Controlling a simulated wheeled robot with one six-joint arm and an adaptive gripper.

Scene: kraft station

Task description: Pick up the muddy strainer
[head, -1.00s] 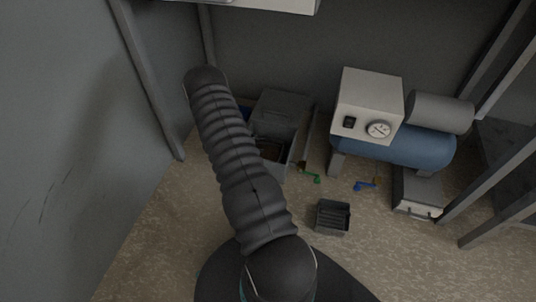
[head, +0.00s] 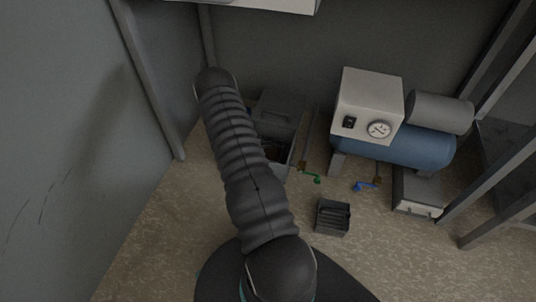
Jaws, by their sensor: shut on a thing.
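My gripper is out of view; my dark ribbed arm runs from the bottom middle to the upper left, and its far end hides what lies beyond. A grey open box (head: 287,159) stands on the floor just right of my arm, with its lid (head: 280,106) raised behind it. Something brown (head: 272,149) shows inside, partly hidden by my arm; I cannot tell if it is the muddy strainer.
A blue tank (head: 405,147) with a white gauge box (head: 367,105) stands at the right. A green-handled valve (head: 311,175) and a blue-handled valve (head: 366,186) are low near the floor. Grey frame posts bound the right; a wall is left.

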